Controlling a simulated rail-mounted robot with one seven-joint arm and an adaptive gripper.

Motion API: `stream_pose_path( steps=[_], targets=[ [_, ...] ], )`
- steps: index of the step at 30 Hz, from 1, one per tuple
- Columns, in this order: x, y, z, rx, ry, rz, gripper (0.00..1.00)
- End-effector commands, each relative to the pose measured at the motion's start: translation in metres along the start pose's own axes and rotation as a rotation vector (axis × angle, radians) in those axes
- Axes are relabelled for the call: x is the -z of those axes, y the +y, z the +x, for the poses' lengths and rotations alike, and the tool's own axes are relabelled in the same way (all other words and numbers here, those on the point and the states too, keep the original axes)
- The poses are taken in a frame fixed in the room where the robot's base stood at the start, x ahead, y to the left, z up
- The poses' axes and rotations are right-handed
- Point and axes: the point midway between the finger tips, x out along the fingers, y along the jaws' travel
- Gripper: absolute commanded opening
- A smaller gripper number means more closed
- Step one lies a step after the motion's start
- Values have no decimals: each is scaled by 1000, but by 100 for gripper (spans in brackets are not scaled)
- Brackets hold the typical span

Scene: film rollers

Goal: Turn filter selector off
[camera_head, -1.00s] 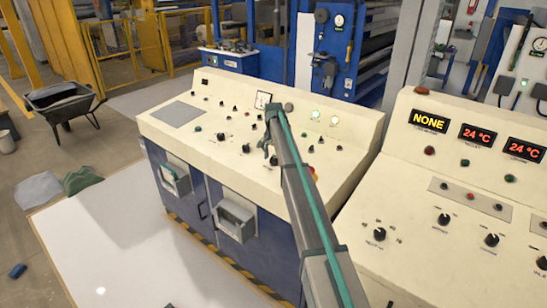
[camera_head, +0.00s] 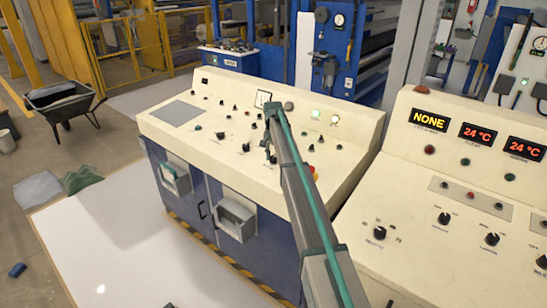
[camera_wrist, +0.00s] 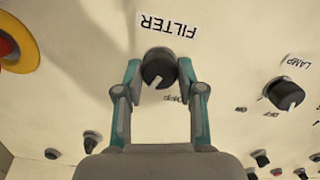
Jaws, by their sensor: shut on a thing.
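The filter selector is a round black knob (camera_wrist: 159,68) on the cream panel, seen in the wrist view beside an upside-down FILTER label (camera_wrist: 169,25). My gripper (camera_wrist: 159,66) has one finger on each side of the knob and is shut on it. The knob's light notch points toward the lower left in that view; small position lettering beneath it is partly hidden. In the head view my gripper (camera_head: 269,152) is at the middle of the cream console (camera_head: 222,158), and I cannot make out the filter knob there.
A LAMP knob (camera_wrist: 285,93) sits right of my gripper in the wrist view, and a red and yellow button (camera_wrist: 15,45) at upper left. Several other small knobs are close by. A second console (camera_head: 440,185) with displays stands at the right in the head view.

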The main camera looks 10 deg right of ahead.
Motion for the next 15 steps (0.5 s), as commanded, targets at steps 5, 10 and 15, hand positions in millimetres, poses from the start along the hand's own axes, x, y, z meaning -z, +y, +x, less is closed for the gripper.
stream_pose_path(
  steps=[5, 10, 15],
  targets=[
    [0, -1, 0, -13, -2, -136, 4],
    [0, -1, 0, -30, -4, -294, 4],
    [0, -2, 0, -45, -6, -455, 4]
  ],
)
